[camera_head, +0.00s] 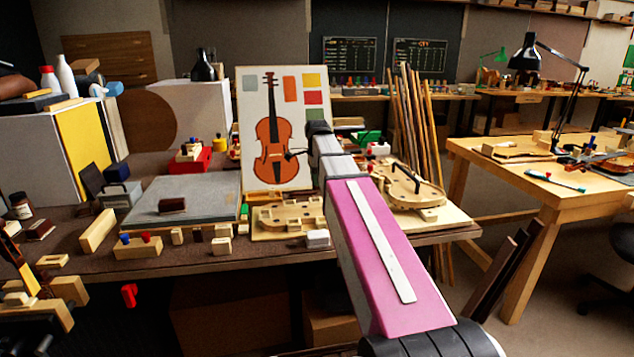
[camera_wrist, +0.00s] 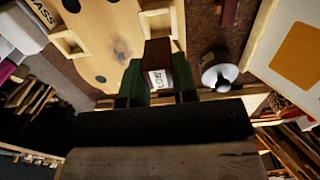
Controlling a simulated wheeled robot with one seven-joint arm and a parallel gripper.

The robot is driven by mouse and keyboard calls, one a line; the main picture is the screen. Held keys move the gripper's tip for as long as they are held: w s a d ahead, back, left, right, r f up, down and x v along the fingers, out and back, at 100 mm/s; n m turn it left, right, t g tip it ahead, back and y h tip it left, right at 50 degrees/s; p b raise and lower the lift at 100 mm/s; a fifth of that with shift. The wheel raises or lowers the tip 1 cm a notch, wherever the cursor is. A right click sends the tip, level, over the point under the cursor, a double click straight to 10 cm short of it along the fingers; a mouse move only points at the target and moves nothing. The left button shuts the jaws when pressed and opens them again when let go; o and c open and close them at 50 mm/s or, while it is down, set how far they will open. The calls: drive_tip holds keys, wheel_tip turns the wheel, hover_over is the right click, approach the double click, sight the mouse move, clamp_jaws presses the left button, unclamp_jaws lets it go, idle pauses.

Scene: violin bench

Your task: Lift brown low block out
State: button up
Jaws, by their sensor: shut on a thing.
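In the wrist view the brown low block (camera_wrist: 157,52) is a small dark brown block with a white label reading LOW. It is between the two green fingers of my gripper (camera_wrist: 159,78), which is shut on it. The block is beside a square pocket (camera_wrist: 155,21) in a pale wooden board (camera_wrist: 105,40). I cannot tell whether its lower end is clear of the pocket. In the head view my arm hides the gripper and the held block.
A second pocket (camera_wrist: 68,43) shows in the board. A round white-topped item (camera_wrist: 220,74) and a dark block (camera_wrist: 228,12) are close on the right. The violin poster (camera_head: 258,100) stands at the back of the bench. Several small blocks line the bench front.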

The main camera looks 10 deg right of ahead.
drive_tip(key=shift+r, duration=0.3)
drive_tip(key=shift+r, duration=3.45)
